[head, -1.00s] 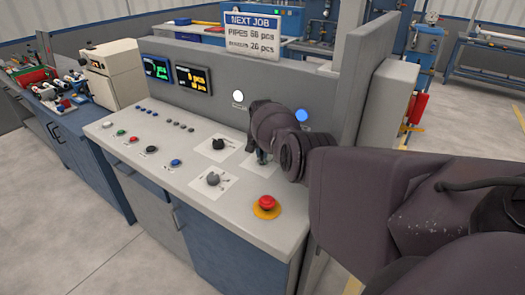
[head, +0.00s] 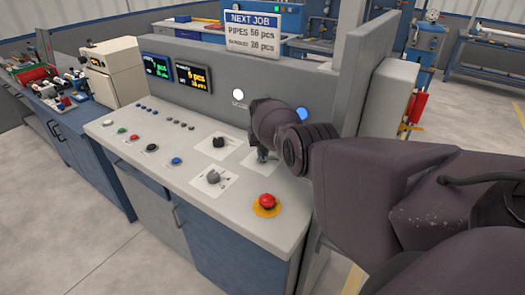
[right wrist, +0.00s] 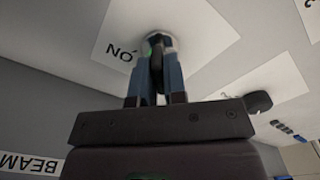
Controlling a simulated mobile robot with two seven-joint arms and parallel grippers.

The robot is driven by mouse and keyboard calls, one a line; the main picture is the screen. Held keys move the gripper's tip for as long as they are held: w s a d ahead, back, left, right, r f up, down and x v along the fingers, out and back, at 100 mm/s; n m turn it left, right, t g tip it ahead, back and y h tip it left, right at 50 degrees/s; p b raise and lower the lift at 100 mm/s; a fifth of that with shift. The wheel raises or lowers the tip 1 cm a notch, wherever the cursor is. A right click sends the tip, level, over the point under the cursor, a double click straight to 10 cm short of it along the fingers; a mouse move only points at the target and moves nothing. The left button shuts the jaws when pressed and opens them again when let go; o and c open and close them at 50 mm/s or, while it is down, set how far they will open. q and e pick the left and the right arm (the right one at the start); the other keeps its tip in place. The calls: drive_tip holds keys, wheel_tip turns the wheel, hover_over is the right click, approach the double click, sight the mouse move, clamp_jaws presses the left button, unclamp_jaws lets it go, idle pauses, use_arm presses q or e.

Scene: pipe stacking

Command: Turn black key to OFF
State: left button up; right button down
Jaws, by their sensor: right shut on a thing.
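The black key (right wrist: 157,66) stands in a round switch on a white label plate of the console, with "ON" printed beside it. My right gripper (right wrist: 155,62) is shut on the key, one finger on each side, in the right wrist view. In the head view my right gripper (head: 264,156) is down at the console's back right, and my own wrist hides most of the key and its plate. The key's exact angle is hard to read. My left gripper is not in view.
A black knob (head: 219,141) stands left of my right gripper and a grey knob (head: 213,177) nearer the front. A red mushroom button (head: 267,200) is at the front right. The console's back panel (head: 285,88) rises close behind my wrist.

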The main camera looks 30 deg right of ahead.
drive_tip(key=c, duration=1.2)
unclamp_jaws()
drive_tip(key=shift+r+p, duration=0.4)
drive_tip(key=shift+r, duration=0.2)
wheel_tip(320, 180, up, 9)
drive_tip(key=shift+f+p, duration=0.1)
drive_tip(key=shift+p, duration=0.85)
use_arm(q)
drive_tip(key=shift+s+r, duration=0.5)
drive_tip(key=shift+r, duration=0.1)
use_arm(e)
drive_tip(key=shift+r, duration=0.4)
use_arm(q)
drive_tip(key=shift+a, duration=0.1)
use_arm(e)
drive_tip(key=shift+f, duration=0.1)
